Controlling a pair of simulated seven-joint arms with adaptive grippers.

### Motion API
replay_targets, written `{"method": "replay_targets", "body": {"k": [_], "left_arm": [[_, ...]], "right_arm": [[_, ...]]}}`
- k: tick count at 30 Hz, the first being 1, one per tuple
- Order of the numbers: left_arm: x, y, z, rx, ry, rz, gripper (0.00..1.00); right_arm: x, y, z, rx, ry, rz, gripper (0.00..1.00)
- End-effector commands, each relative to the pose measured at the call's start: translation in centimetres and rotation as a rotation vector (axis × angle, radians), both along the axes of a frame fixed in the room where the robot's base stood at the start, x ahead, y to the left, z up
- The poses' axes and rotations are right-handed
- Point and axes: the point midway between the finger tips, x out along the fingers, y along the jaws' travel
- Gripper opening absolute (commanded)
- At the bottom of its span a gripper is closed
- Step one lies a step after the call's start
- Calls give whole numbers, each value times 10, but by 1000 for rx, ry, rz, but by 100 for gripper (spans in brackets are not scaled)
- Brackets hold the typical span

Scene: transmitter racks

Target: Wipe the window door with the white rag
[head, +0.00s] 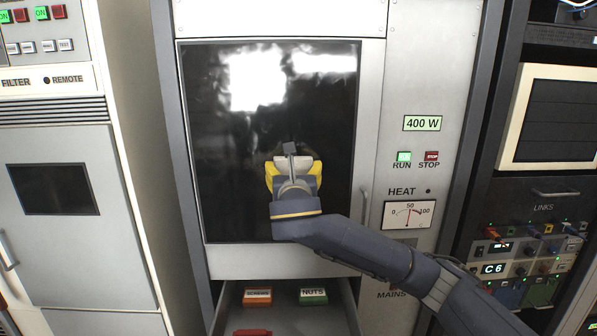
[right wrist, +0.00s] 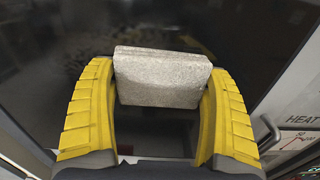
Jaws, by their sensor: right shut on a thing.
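The window door is a large dark glass pane (head: 235,180) in a light grey frame, upright in the middle rack. Bright reflections and smudgy marks show on its upper part. My right gripper (head: 292,165) is in front of the lower middle of the pane, its arm coming in from the lower right. In the right wrist view its yellow fingers are shut on the white rag (right wrist: 160,77), a pale, block-shaped folded cloth. The rag faces the dark glass; I cannot tell whether it touches. In the head view the gripper mostly hides the rag. My left gripper is not in view.
Below the door an open drawer (head: 345,310) holds an orange box (head: 257,297), a green box (head: 313,296) and a red item (head: 252,333). A door handle (head: 364,203), RUN and STOP buttons and a HEAT meter (head: 408,215) are to the right. Racks stand on both sides.

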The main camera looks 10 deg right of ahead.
Motion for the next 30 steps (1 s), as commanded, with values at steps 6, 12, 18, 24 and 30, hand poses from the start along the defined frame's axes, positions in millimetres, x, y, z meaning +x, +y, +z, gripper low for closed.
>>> {"method": "replay_targets", "body": {"k": [6, 12, 18, 24, 30], "left_arm": [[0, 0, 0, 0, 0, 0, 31], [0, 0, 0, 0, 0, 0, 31], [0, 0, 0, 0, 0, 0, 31], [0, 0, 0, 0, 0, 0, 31], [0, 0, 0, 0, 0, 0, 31]], "right_arm": [[2, 17, -1, 0, 1, 0, 63], [3, 22, -1, 0, 1, -1, 63], [5, 30, -1, 0, 2, 0, 63], [8, 45, -1, 0, 1, 0, 62], [11, 56, -1, 0, 2, 0, 62]]}}
